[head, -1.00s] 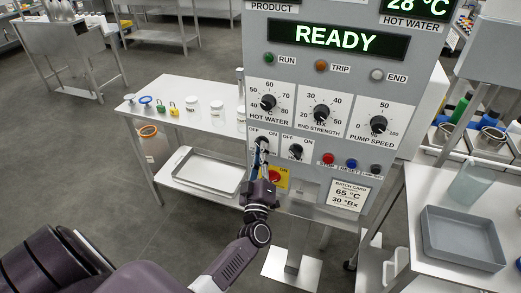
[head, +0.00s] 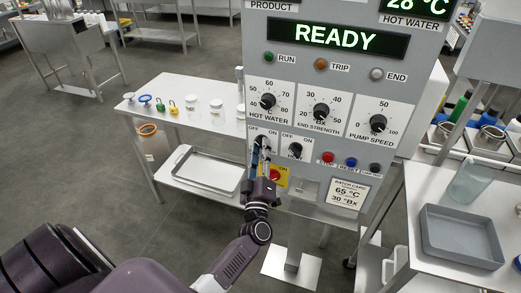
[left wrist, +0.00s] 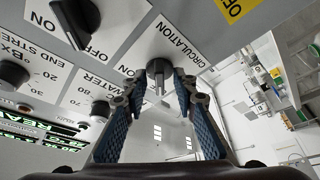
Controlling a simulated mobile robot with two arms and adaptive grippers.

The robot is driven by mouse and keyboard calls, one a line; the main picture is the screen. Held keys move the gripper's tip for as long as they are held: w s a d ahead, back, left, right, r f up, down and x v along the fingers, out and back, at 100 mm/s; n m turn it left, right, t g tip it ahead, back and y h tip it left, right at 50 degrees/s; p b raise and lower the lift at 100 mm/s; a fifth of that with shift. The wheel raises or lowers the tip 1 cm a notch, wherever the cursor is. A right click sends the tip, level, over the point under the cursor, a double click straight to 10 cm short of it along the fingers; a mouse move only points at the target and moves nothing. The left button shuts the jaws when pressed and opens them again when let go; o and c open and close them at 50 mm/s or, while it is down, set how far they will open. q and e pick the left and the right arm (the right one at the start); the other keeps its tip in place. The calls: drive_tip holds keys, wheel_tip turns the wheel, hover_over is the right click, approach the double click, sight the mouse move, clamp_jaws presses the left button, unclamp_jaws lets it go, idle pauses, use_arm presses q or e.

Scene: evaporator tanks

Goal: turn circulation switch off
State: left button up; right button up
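The circulation switch is a black knob on a white OFF/ON plate; it shows in the left wrist view (left wrist: 159,71) under the label CIRCULATION. In the head view the knob (head: 261,143) is partly covered by my fingers. My left gripper (head: 260,158) is in front of it, pointing up at the panel. In the left wrist view the blue-padded fingers (left wrist: 163,88) are apart, one on each side of the knob, with gaps visible between the pads and the knob. The exact knob angle is hard to read. My right gripper is not in view.
A second OFF/ON knob (head: 295,150) sits just right of the circulation switch. The display (head: 336,39) reads READY. A side table (head: 178,112) with jars and padlocks stands left.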

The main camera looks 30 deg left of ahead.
use_arm(q)
drive_tip(key=v, duration=1.2)
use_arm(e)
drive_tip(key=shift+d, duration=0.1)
